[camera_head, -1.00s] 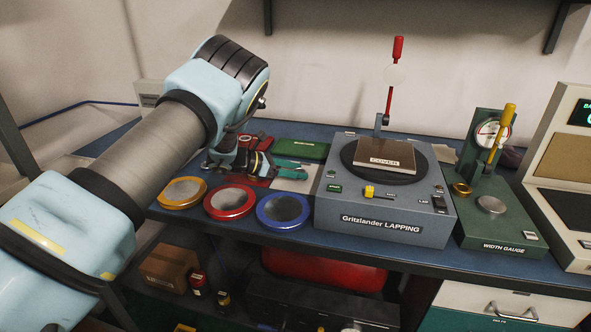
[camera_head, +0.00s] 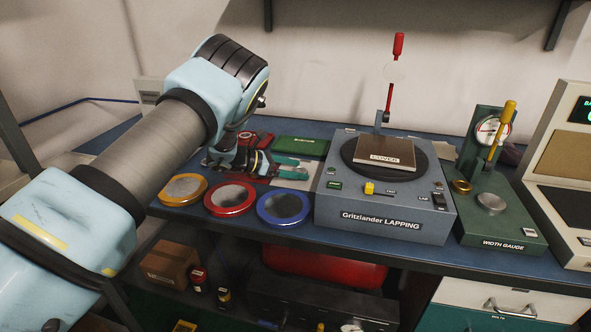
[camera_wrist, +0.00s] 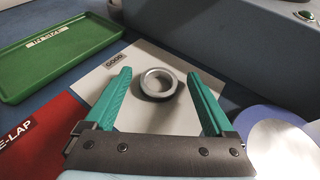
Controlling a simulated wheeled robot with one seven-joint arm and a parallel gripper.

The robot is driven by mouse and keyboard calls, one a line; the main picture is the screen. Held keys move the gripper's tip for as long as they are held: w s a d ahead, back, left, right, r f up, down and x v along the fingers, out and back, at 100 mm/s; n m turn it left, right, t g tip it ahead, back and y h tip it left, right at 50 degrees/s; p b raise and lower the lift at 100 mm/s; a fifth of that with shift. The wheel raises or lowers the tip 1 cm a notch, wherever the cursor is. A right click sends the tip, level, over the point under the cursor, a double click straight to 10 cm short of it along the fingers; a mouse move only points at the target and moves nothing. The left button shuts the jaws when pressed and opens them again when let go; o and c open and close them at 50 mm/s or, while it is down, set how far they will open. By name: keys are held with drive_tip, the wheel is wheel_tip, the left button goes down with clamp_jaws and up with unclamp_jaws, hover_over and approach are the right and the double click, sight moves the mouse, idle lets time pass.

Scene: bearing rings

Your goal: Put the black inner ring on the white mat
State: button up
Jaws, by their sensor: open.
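The inner ring (camera_wrist: 158,83) lies flat on the white mat marked GOOD (camera_wrist: 143,53) in the wrist view. Its outer side looks dark and its top rim and bore look silvery grey. My gripper (camera_wrist: 158,74) is open, with one teal finger on each side of the ring and a gap to it on both sides. In the head view my gripper (camera_head: 290,168) is low over the bench, and part of the white mat (camera_head: 305,184) shows beside it. The ring cannot be made out there.
A green tray (camera_wrist: 60,50) and a red RE-LAP mat (camera_wrist: 35,140) lie to the left in the wrist view. The grey lapping machine (camera_head: 330,215) stands close on the right. Yellow (camera_head: 183,190), red (camera_head: 230,199) and blue (camera_head: 283,209) rimmed dishes line the bench front.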

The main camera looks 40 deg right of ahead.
drive_tip(key=b+v, duration=0.3)
drive_tip(key=v, duration=0.8)
drive_tip(key=shift+w+a+r, duration=0.1)
drive_tip(key=shift+a+r, duration=0.1)
drive_tip(key=shift+a, duration=0.15)
drive_tip(key=shift+w, duration=0.15)
drive_tip(key=w+a+r+n+t+y, duration=0.1)
drive_tip(key=w+a+r+n+t, duration=0.3)
drive_tip(key=w+a+n+t, duration=0.45)
drive_tip(key=w+a+r+n+t+y, duration=0.1)
drive_tip(key=w+a+r+n+t, duration=0.3)
drive_tip(key=w+a+n, duration=0.8)
drive_tip(key=s+a+n+t+y, duration=0.2)
drive_tip(key=a+n+y, duration=0.3)
drive_tip(key=a+n, duration=0.75)
drive_tip(key=s+a+n+g+y, duration=0.2)
drive_tip(key=s+a+n+y, duration=0.2)
drive_tip(key=s+a+n, duration=0.6)
drive_tip(key=s+a+n+g, duration=0.2)
drive_tip(key=s+a+n, duration=0.1)
drive_tip(key=s+n, duration=0.4)
drive_tip(key=s+a+f+n+g+y, duration=0.1)
drive_tip(key=s+a+n+g, duration=0.2)
drive_tip(key=s+n, duration=0.4)
drive_tip(key=shift+s+f+n, duration=0.25)
drive_tip(key=shift+s+n, duration=0.05)
drive_tip(key=shift+s, duration=0.8)
